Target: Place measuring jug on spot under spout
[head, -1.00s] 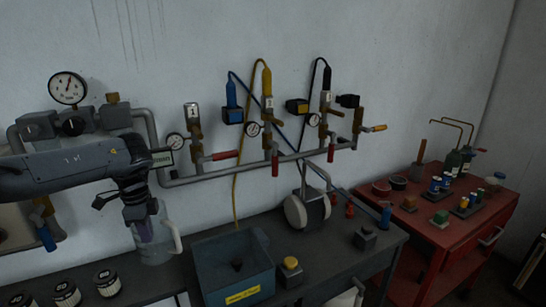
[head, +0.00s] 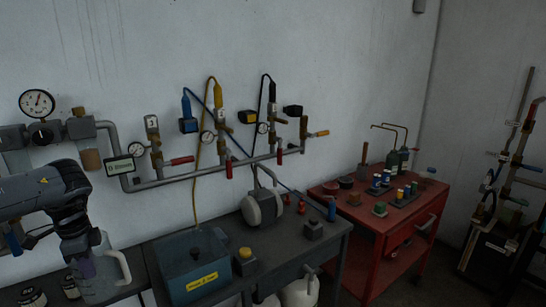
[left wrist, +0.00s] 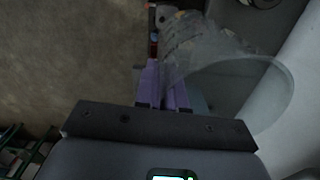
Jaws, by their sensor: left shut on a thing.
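The clear measuring jug (head: 104,284) is at the lower left of the head view, its pale handle (head: 124,266) on its right side. My left gripper (head: 87,268) is shut on the jug, with purple fingers at its wall. In the left wrist view the jug's round rim (left wrist: 292,92) lies to the right of the purple fingers (left wrist: 163,85). The jug looks upright in the head view; whether it touches the bench is unclear. I cannot tell which outlet is the spout, and no marked spot shows. My right gripper is not in view.
A blue box (head: 190,282) with a yellow label stands right of the jug on the dark bench (head: 325,245). Black-lidded jars (head: 32,297) sit at the lower left. Wall pipes and valves (head: 172,184) run above. A red cart (head: 372,218) stands to the right.

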